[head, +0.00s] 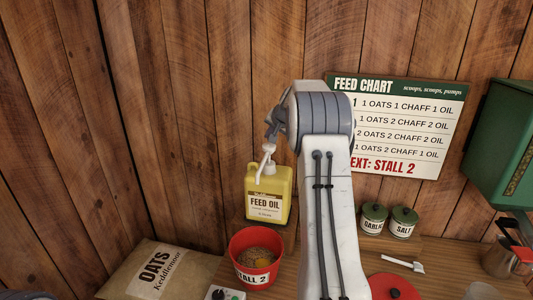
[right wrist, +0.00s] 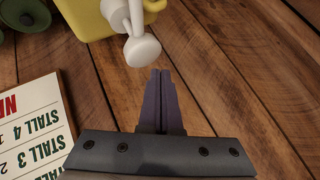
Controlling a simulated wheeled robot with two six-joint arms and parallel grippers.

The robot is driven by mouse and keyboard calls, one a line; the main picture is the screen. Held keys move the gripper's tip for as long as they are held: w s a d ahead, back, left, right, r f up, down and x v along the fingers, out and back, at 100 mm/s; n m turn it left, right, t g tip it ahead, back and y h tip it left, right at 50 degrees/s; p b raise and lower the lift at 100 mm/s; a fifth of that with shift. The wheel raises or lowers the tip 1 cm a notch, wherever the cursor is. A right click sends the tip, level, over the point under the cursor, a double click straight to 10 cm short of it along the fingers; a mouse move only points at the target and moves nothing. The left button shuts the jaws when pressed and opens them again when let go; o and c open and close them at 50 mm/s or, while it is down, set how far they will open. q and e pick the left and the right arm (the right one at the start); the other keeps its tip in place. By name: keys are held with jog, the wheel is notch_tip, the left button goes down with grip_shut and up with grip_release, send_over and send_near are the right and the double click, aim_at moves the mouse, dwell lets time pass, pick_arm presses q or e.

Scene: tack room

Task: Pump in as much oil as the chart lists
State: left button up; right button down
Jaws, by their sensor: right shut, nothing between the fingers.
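The yellow feed oil jug (head: 268,205) stands upright behind the red Stall 2 bucket (head: 256,275). Its white pump (head: 267,158) shows at the top, and also in the right wrist view (right wrist: 142,48). My right gripper (head: 271,124) is shut and empty, just above the pump head; I cannot tell whether it touches. The bucket holds brown feed with a yellowish patch. The feed chart (head: 412,120) on the wall reads "NEXT: STALL 2", its first letter hidden; a row reading 1 oats, 2 chaff, 2 oil is second. My arm hides most row numbers. My left gripper is not in view.
An oats sack (head: 160,272) lies left of the bucket. A small white box with a green button (head: 234,295) is in front.

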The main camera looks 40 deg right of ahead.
notch_tip(320, 180, up, 6)
jog(key=p, duration=0.4)
jog(key=shift+f, duration=0.1)
dwell(0.6)
